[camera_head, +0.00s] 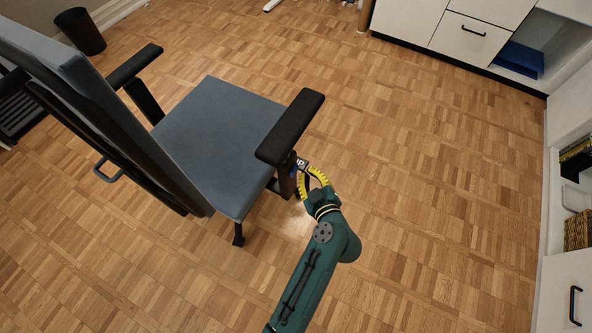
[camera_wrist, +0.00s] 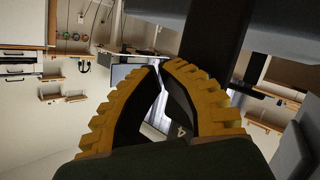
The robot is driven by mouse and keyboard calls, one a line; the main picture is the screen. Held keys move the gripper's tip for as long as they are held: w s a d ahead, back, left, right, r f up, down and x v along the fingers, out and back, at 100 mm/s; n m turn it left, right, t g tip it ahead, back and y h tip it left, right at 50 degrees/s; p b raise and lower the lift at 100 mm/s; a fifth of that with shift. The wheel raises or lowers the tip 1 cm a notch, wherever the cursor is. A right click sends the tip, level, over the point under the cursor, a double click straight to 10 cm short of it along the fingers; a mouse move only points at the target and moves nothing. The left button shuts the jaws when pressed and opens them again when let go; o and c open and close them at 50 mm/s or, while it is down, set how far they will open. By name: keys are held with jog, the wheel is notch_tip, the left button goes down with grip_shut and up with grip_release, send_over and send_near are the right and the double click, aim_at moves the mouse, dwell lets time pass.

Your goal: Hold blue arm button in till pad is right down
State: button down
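The chair's near arm pad (camera_head: 291,127) is black and stands above the blue-grey seat (camera_head: 212,140) on a dark post (camera_head: 286,180). My gripper (camera_head: 300,168), with yellow ridged fingers, is just right of the post, below the pad. Its fingertips (camera_wrist: 161,66) come together in the wrist view with no object visible between them. A small bluish spot (camera_head: 293,161) shows at the fingertips under the pad; it may be the button, but it is too small to be sure. Whether the fingertips touch it cannot be told. A dark upright part fills the upper middle of the wrist view.
The chair's backrest (camera_head: 95,110) and far arm pad (camera_head: 134,65) are to the left. A dark bin (camera_head: 80,32) stands at the back left. White cabinets (camera_head: 470,38) line the back right and right. The parquet floor right of my gripper is clear.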

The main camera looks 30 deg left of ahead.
dwell(0.8)
jog(key=shift+a, duration=0.45)
jog(key=shift+s+a+b, duration=0.1)
jog(key=shift+a+b, duration=0.2)
jog(key=shift+a, duration=0.25)
dwell(1.5)
jog(key=shift+d, duration=0.1)
jog(key=shift+d+b, duration=0.45)
jog(key=shift+d, duration=0.4)
jog(key=shift+d, duration=0.1)
jog(key=d, duration=0.4)
jog(key=shift+w+d, duration=0.3)
jog(key=shift+d, duration=0.1)
